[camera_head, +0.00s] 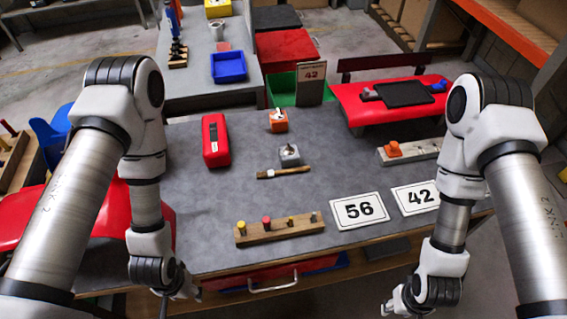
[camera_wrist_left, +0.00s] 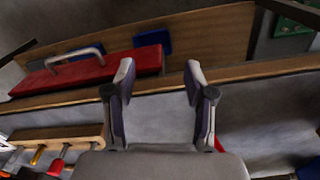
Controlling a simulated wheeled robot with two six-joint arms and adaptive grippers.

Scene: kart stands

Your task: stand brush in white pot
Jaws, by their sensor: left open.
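The brush (camera_head: 284,172) lies flat on the grey table, with a wooden handle to the right and a darker end to the left. The white pot (camera_head: 289,156), small and pale grey-white, stands just behind the brush; something small shows at its top. My left gripper (camera_head: 190,290) is low at the table's front left edge, far from both. In the left wrist view its two fingers (camera_wrist_left: 157,72) are apart with nothing between them. My right gripper (camera_head: 391,305) is low in front of the table, far from the brush; its fingers are too small to read.
An orange pot (camera_head: 278,121) with something in it stands behind the white pot, and a red box (camera_head: 215,140) to the left. The table's left part is clear.

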